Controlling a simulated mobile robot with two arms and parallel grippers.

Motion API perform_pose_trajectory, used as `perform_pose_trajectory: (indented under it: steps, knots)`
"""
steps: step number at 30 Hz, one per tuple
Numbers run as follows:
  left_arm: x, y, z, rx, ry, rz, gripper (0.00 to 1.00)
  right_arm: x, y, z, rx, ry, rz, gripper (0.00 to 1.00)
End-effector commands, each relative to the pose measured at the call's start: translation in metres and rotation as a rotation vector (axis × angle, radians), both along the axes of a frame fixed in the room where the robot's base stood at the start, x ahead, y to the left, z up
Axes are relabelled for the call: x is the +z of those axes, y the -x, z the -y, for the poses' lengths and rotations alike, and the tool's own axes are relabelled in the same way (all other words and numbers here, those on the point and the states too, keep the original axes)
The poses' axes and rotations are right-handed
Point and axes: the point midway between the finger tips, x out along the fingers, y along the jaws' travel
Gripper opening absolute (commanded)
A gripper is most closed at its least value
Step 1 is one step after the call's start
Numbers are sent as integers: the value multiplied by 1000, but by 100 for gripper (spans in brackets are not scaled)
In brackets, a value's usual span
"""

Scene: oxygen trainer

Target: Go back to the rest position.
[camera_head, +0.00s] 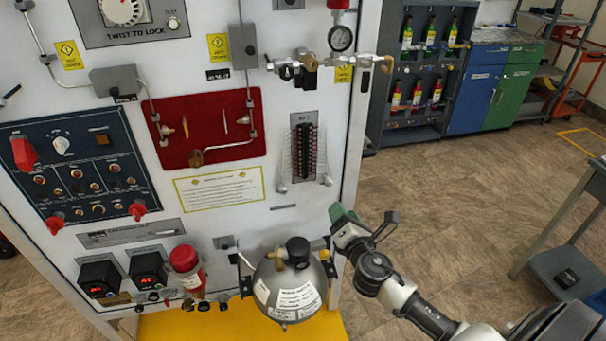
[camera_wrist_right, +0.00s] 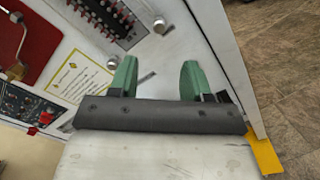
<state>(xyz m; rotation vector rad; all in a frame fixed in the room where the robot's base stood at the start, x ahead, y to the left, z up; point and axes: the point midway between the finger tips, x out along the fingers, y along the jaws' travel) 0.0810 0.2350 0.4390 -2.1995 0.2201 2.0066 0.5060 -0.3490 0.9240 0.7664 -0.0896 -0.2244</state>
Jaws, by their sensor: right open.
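My right gripper (camera_head: 340,214) is at the right edge of the white trainer panel (camera_head: 290,215), just above and right of the grey round tank (camera_head: 285,290). In the right wrist view its two green fingers (camera_wrist_right: 155,78) stand wide apart with nothing between them. The bare lower right part of the white panel (camera_wrist_right: 175,50) lies beyond the fingertips. I cannot tell whether the fingers touch it. My left gripper is in neither view.
The panel carries a red plate (camera_head: 205,115), a blue switch board (camera_head: 75,170) and a pressure gauge (camera_head: 340,38). A yellow base (camera_head: 240,325) juts out below. A grey table (camera_head: 560,265) stands at the right. Open floor (camera_head: 450,200) lies between.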

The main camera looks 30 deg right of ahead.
Motion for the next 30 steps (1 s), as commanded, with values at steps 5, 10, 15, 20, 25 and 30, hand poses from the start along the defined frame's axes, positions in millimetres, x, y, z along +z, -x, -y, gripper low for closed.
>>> perform_pose_trajectory:
  steps: [5,10,15,20,25,30]
  knots:
    - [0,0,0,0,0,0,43,-3,0,0,-1,-6,-5,48]
    - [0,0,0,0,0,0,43,-57,6,6,-29,-152,-101,48]
    - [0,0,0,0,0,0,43,-169,38,9,-134,-480,-288,48]
    - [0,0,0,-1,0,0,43,-274,96,0,-300,-815,-445,48]
    - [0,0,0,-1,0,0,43,-369,183,-25,-556,-1158,-571,48]
    - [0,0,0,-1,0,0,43,-438,285,-60,-880,-1449,-637,48]
